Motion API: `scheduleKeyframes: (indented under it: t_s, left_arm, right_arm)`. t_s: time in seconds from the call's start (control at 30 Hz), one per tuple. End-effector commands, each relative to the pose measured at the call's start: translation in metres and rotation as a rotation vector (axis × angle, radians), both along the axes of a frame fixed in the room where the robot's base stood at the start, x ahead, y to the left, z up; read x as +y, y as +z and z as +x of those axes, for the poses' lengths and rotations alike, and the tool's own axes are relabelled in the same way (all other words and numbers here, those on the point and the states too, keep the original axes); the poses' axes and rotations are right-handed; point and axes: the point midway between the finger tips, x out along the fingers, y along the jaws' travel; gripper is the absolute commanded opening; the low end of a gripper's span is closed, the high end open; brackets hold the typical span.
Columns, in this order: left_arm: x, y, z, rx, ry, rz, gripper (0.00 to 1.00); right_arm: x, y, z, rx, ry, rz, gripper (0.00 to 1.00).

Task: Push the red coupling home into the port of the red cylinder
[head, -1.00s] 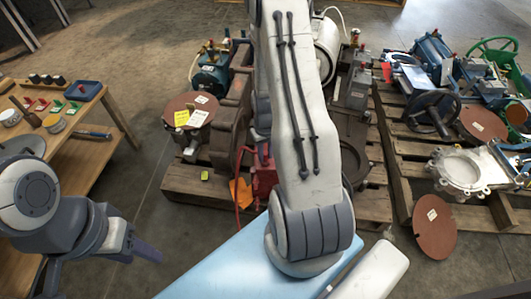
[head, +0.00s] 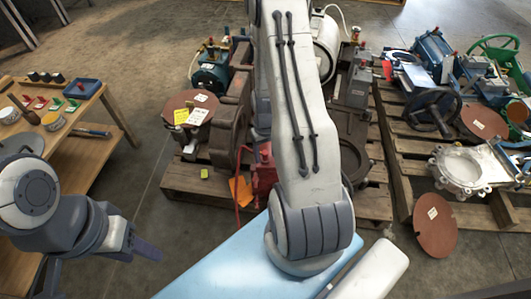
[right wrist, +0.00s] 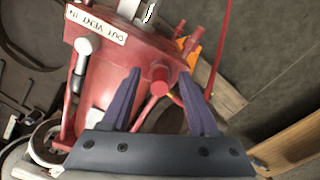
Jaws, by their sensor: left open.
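The red cylinder (head: 262,175) stands on the pallet, partly hidden behind my right arm. In the right wrist view its red body (right wrist: 110,75) carries a white label reading OUT VENT IN. My right gripper (right wrist: 158,75) has its two fingers apart in front of the body. A round-ended red piece (right wrist: 160,82) shows between the fingers with gaps on both sides; I cannot tell whether it is the coupling or part of the cylinder. A thin red hose (right wrist: 227,35) runs down behind the right finger. My left gripper (head: 103,277) is open and empty at the lower left.
A wooden bench (head: 68,122) with small parts stands at the left. A second pallet (head: 400,165) with machine parts is at the right. An orange tag (right wrist: 193,52) lies beside the cylinder. Bare floor lies between bench and pallet.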

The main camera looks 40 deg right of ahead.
Motion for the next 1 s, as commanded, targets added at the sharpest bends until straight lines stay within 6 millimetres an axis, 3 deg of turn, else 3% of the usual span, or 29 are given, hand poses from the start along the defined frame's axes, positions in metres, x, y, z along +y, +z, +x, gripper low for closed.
scheduleKeyframes:
  t_s: [0.27, 0.7, 1.0]
  left_arm:
    - [0.000, 0.004, 0.000, 0.000, 0.000, 0.000, 0.51]
    - [0.000, 0.040, 0.000, 0.000, 0.000, 0.000, 0.51]
    - [0.000, 0.045, 0.000, 0.000, 0.000, 0.000, 0.51]
  right_arm:
    - [0.000, 0.007, 0.000, -0.001, 0.000, 0.000, 0.61]
    - [0.000, 0.088, 0.001, -0.003, 0.000, -0.002, 0.61]
    - [0.000, 0.105, 0.000, 0.000, 0.000, 0.000, 0.61]
